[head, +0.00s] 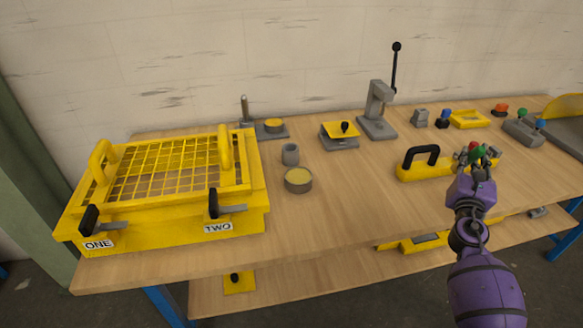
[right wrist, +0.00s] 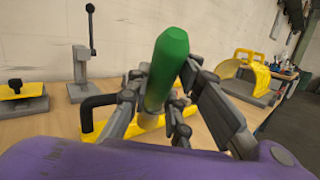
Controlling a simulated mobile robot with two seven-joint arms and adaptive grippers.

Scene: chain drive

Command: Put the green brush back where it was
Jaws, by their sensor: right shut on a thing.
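The green brush (right wrist: 168,62) has a thick green handle that rises between the fingers of my right gripper (right wrist: 160,112) in the right wrist view. My right gripper is shut on it. In the head view my right gripper (head: 476,157) is above the right part of the bench, by a yellow piece with a black handle (head: 422,155). A little green of the brush (head: 480,151) shows among the fingers. The brush's lower end is hidden. A grey block (head: 523,132) with a blue-topped piece (head: 540,124) stands behind and right of the gripper. My left gripper is not in view.
A grey press (head: 377,112) with a tall lever stands at the back. A yellow tray (head: 469,119) and small blue (head: 443,115) and orange (head: 501,108) pieces are near the wall. A yellow mesh frame (head: 165,225) fills the bench's left. The front middle of the bench is clear.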

